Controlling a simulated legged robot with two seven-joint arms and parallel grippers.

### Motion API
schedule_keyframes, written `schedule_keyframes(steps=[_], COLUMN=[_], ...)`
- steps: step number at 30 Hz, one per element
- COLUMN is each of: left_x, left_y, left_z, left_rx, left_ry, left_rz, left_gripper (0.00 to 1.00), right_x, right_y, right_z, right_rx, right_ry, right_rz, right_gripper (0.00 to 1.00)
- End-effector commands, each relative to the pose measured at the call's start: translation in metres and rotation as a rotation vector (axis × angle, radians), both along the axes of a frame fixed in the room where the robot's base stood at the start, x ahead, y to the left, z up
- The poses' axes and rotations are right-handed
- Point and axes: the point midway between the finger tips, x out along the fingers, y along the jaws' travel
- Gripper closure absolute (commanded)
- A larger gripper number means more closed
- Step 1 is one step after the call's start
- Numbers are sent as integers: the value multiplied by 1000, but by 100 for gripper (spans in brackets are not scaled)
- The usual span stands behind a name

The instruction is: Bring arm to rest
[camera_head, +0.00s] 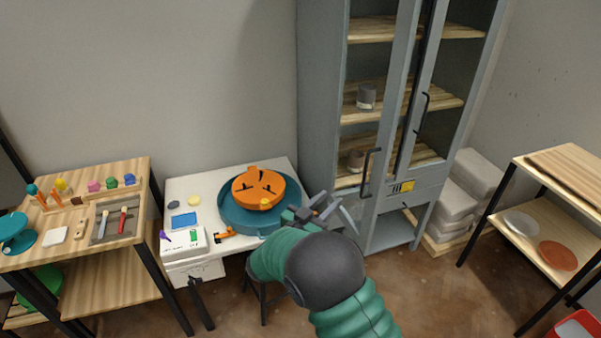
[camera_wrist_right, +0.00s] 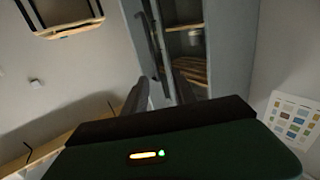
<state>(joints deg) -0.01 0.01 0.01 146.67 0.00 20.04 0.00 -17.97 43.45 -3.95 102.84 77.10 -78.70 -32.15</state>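My right gripper (camera_head: 333,213) is at the end of my green-sleeved arm, just right of the teal wheel (camera_head: 228,216) on the white table. Its two fingers are spread apart with nothing between them. In the right wrist view the fingers (camera_wrist_right: 160,92) also stand apart and empty, with the grey cabinet (camera_wrist_right: 231,50) behind them. My left gripper does not show in either view.
An orange disc-shaped piece (camera_head: 257,187) sits on the teal wheel. The tall grey cabinet (camera_head: 322,90) stands behind my right gripper. A wooden tool table (camera_head: 125,178) is at left and a wooden shelf (camera_head: 520,215) at right. Bare floor (camera_head: 430,290) lies between.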

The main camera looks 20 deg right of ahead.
Motion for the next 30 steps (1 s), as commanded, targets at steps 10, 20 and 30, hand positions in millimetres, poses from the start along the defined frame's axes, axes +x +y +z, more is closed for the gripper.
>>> schedule_keyframes(steps=[10, 20, 30], left_x=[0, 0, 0], left_y=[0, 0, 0], left_z=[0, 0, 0], left_rx=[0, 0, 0], left_ry=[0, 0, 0], left_rz=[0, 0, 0], left_gripper=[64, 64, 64], right_x=[25, -196, -266], right_y=[46, 107, 92], right_z=[-17, -116, -129], right_rx=[273, 651, 682], right_ry=[163, 1000, 1222], right_rz=[491, 884, 844], right_gripper=[67, 67, 67])
